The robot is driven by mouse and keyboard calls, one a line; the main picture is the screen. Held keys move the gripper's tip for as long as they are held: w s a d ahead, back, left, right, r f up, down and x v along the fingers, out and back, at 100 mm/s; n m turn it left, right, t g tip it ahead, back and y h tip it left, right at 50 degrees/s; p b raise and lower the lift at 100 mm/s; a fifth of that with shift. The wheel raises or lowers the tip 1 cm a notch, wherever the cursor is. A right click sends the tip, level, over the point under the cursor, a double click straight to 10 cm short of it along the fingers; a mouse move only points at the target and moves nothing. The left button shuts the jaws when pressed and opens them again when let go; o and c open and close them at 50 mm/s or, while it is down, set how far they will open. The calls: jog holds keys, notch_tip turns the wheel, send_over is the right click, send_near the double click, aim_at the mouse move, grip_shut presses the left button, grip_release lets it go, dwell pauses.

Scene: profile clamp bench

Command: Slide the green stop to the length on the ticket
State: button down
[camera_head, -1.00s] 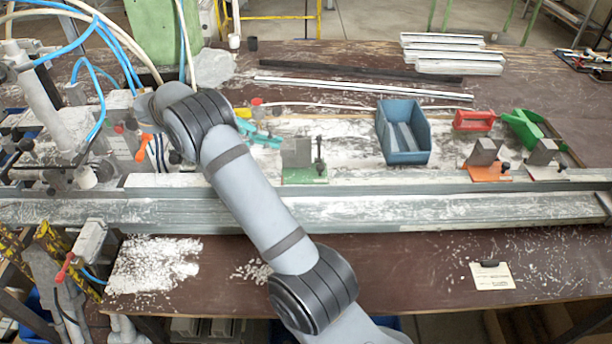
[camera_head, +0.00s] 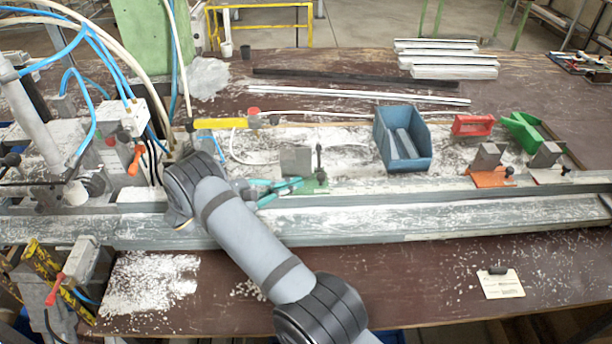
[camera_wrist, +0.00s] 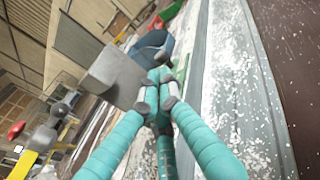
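The green stop (camera_head: 314,187) has a grey block and a dark upright screw on a green base. It sits on the long rail (camera_head: 400,212), left of the blue bin. My gripper (camera_head: 299,183) has teal fingers and reaches it from the left, low over the rail. In the wrist view the fingertips (camera_wrist: 160,76) meet with no clear gap and nothing visible between them. The grey block (camera_wrist: 115,76) shows just beyond and left of them. I cannot tell whether the fingers touch the stop. The ticket (camera_head: 502,284) lies at the front right; its writing is too small to read.
An orange stop (camera_head: 490,178) and a grey block stop (camera_head: 546,156) stand farther right along the rail. The blue bin (camera_head: 403,140) is behind the rail, with red and green parts to its right. Hoses and clamps crowd the left end. The rail between green and orange stops looks clear.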

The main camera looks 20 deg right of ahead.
aim_at(309, 187)
jog(key=shift+p+x, duration=0.65)
jog(key=shift+x, duration=1.35)
jog(key=shift+d, duration=0.5)
